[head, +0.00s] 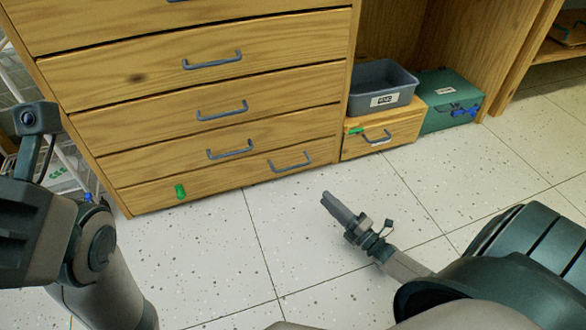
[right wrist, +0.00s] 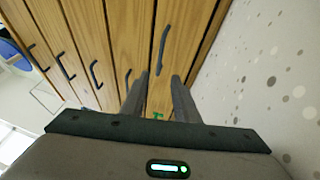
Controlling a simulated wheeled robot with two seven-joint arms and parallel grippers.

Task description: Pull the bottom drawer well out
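The wooden drawer cabinet stands at the upper left of the head view. Its bottom drawer (head: 235,178) looks flush with the front, just above the floor. The drawer's blue-grey bar handle (head: 290,162) is toward its right end; the handle also shows in the right wrist view (right wrist: 163,47). A small green piece (head: 180,191) is on the drawer's left part. My right gripper (head: 327,197) is in front of the drawer, right of and nearer than the handle, apart from it. Its fingers (right wrist: 162,88) are spread and empty. My left arm shows at the left, its fingers out of sight.
Right of the cabinet, a grey bin (head: 382,80) sits on a small wooden drawer box (head: 384,138), with a green case (head: 446,100) beside it. Other drawers with bar handles (head: 222,110) are above. The speckled floor (head: 215,255) in front is clear.

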